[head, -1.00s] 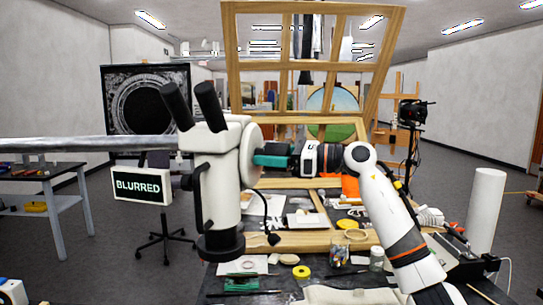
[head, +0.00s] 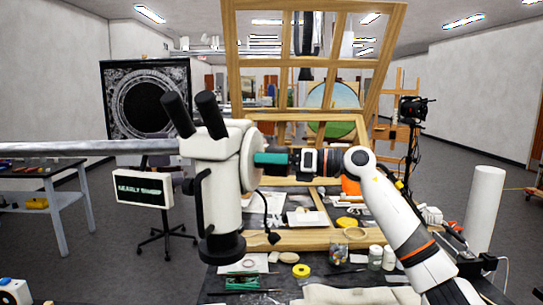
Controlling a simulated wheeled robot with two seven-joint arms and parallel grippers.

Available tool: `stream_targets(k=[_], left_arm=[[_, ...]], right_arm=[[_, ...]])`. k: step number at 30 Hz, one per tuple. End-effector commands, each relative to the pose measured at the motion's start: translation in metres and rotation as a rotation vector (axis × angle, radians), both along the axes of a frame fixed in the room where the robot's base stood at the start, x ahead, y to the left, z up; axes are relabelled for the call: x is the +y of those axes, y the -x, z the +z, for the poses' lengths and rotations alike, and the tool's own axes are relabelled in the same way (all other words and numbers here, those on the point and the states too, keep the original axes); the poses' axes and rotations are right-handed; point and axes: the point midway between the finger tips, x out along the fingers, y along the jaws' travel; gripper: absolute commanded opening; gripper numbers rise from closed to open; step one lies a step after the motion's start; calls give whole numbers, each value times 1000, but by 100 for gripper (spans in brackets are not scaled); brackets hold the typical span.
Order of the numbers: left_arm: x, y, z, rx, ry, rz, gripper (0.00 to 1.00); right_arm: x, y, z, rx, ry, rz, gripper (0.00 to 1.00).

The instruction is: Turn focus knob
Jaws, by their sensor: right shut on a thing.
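A white microscope (head: 222,185) with two black eyepieces hangs from a grey horizontal bar. Its round white focus knob (head: 250,150) faces right. My right gripper (head: 264,158) reaches in from the right, its teal fingers shut on the knob; the exact contact is partly hidden. A dark screen (head: 145,103) behind shows a black disc in a grey speckled ring. My left gripper is not in view.
Below is a cluttered dark worktable with a yellow tape roll (head: 301,271), white bottles (head: 375,257) and papers. A wooden frame (head: 236,60) stands behind it. A white cylinder (head: 486,207) is at right. A black cable hangs beside the microscope.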

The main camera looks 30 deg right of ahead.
Motion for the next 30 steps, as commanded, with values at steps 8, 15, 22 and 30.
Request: stream_targets(k=[8,15,22,30], left_arm=[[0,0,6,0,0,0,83],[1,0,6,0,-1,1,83],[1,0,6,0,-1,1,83],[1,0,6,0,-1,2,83]], right_arm=[[-1,0,1,58,-60,-3,38],[-1,0,0,66,-70,-4,38],[-1,0,0,65,-69,-4,64],[-1,0,0,65,-69,-1,83]])
